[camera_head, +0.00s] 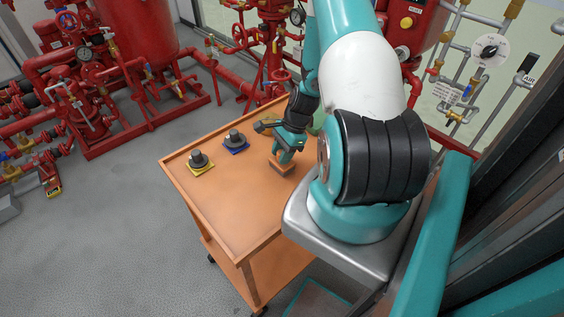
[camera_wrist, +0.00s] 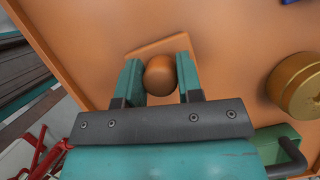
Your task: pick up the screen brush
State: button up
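The screen brush has a brown rounded knob (camera_wrist: 160,76) over a flat wooden block (camera_wrist: 160,45) in the wrist view. In the head view its orange-brown block (camera_head: 281,165), with a dark underside, shows below my gripper (camera_head: 287,152) at the cart top. In the wrist view the two teal fingers of my gripper (camera_wrist: 160,82) sit on either side of the knob, with no clear gap left or right. The block lies beyond the fingertips, partly hidden by the knob and fingers. I cannot tell whether the block rests on the cart or sits slightly above it.
The orange cart top (camera_head: 222,205) is bare towards the front left. A dark fitting on a yellow base (camera_head: 200,163) and another on a blue base (camera_head: 235,142) stand left of my gripper. A brass round part (camera_wrist: 297,84) lies right of the brush. Red pipework stands behind.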

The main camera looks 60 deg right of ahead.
jog(key=shift+r, duration=0.15)
notch_tip(320, 180, up, 20)
jog(key=shift+f+b, duration=0.1)
jog(key=shift+b, duration=0.85)
